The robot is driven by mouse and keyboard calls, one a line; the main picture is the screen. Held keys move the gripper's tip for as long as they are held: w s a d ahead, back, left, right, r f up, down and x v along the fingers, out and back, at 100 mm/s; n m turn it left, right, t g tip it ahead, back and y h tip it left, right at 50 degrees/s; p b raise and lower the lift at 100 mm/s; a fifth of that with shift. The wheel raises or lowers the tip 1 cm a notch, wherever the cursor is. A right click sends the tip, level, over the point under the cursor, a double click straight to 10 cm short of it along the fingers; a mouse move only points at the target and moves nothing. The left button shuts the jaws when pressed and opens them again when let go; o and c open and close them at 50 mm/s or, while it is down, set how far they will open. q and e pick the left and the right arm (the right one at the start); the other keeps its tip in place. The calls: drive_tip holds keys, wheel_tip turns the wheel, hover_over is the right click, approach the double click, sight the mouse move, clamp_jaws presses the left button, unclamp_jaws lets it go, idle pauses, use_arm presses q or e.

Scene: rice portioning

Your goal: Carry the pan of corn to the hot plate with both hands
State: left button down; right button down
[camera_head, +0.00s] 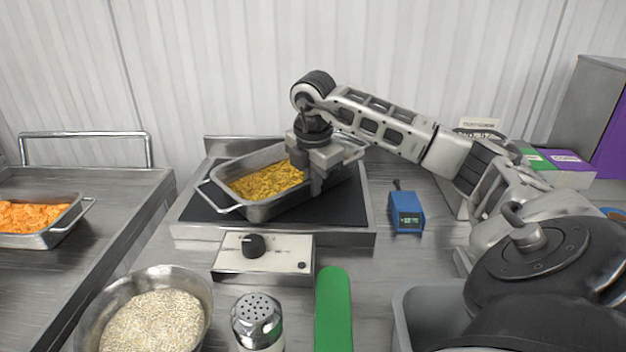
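The pan of corn (258,211) is a metal tray filled with yellow corn (266,181). It sits on, or just over, the black top of the hot plate (340,206), turned at an angle; I cannot tell whether it touches. Its left wire handle (219,197) is free. My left gripper is not in view.
A control box with a black knob (253,246) is in front of the hot plate. A bowl of grain (155,318), a shaker (257,320), a green strip (333,310) and a blue device (407,212) are around it. Another pan with orange food (40,222) stands left. A grey bin (405,320) is front right.

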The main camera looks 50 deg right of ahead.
drive_tip(key=c, duration=1.8)
unclamp_jaws()
drive_tip(key=shift+c, duration=0.2)
drive_tip(key=shift+o, duration=0.8)
use_arm(q)
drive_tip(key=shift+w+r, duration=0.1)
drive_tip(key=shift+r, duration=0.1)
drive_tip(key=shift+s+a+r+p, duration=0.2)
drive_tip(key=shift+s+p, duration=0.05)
drive_tip(key=shift+p, duration=0.7)
use_arm(e)
wheel_tip(320, 180, up, 12)
drive_tip(key=s+a, duration=0.1)
drive_tip(key=shift+s+a, duration=0.15)
drive_tip(key=shift+a, duration=0.05)
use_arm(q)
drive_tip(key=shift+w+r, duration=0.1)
